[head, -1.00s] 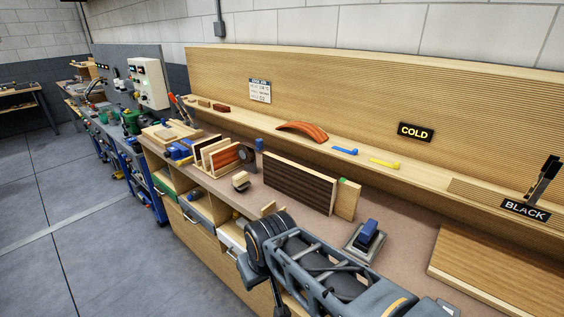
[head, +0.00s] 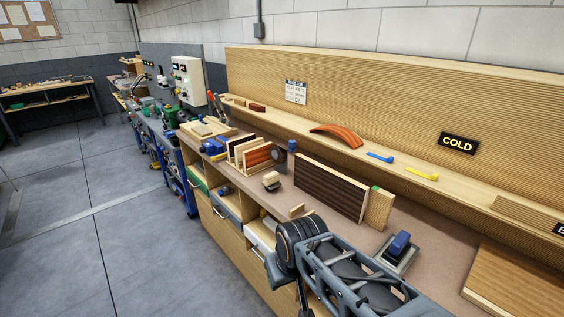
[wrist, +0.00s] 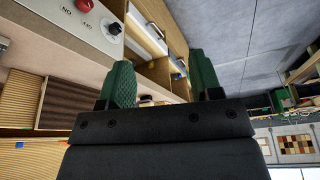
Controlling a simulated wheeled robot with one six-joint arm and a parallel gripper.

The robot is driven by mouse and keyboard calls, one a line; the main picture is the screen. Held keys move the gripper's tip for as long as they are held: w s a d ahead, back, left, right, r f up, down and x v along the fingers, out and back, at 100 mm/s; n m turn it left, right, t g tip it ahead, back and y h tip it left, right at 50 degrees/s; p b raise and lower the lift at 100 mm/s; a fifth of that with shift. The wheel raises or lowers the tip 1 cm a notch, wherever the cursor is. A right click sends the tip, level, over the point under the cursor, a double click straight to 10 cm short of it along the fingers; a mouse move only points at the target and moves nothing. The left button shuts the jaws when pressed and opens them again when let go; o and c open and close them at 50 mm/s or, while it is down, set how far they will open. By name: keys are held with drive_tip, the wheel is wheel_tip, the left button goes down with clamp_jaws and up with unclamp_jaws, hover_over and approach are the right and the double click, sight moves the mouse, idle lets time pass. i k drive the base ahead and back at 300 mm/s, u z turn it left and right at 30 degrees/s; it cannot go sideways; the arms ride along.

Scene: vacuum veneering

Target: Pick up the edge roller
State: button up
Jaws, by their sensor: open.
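I cannot tell for sure which thing is the edge roller. A small pale wooden block with a dark part (head: 271,181) lies on the bench in the head view. A blue-handled tool (head: 399,245) rests on a grey metal plate farther right. A small blue and dark item (head: 225,191) sits in an open drawer at the bench front. My gripper (wrist: 162,78) shows in the wrist view with its two green pads wide apart and nothing between them. In the head view my arm covers the bench front, and the pads are not visible.
A dark veneered panel (head: 330,188) stands upright on the bench (head: 340,240). Upright boards (head: 250,153) stand in a rack to its left. A shelf with a curved red-brown piece (head: 336,134) runs behind. Grey floor (head: 90,240) lies open at left.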

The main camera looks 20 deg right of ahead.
sight(270, 182)
drive_tip(key=u, duration=0.75)
drive_tip(key=i, duration=3.3)
drive_tip(key=z, duration=3.95)
